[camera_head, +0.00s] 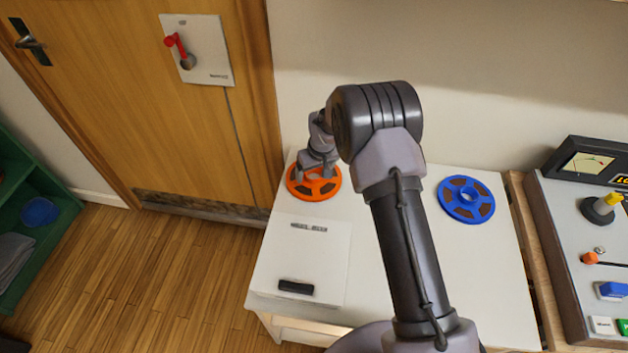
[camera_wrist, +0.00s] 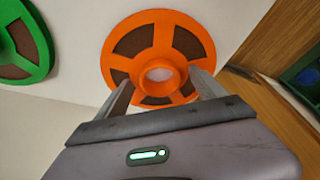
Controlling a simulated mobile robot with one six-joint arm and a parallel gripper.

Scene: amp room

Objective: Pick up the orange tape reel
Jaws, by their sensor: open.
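The orange tape reel (camera_head: 318,196) lies flat at the back left corner of the white table. It has a raised round hub and dark brown windows. It also shows large in the wrist view (camera_wrist: 207,50). My gripper (camera_head: 317,174) is over the reel, pointing down. In the wrist view my gripper (camera_wrist: 162,88) is open, with one finger on each side of the reel's hub. Nothing is held between the fingers. I cannot tell whether the fingertips touch the reel.
A blue reel (camera_head: 466,200) lies right of my arm. A green reel (camera_wrist: 22,42) shows in the wrist view. The white table (camera_head: 380,290) has a flat panel with a black handle (camera_head: 296,287). A control console (camera_head: 570,235) stands right. A wooden door (camera_head: 130,100) is left.

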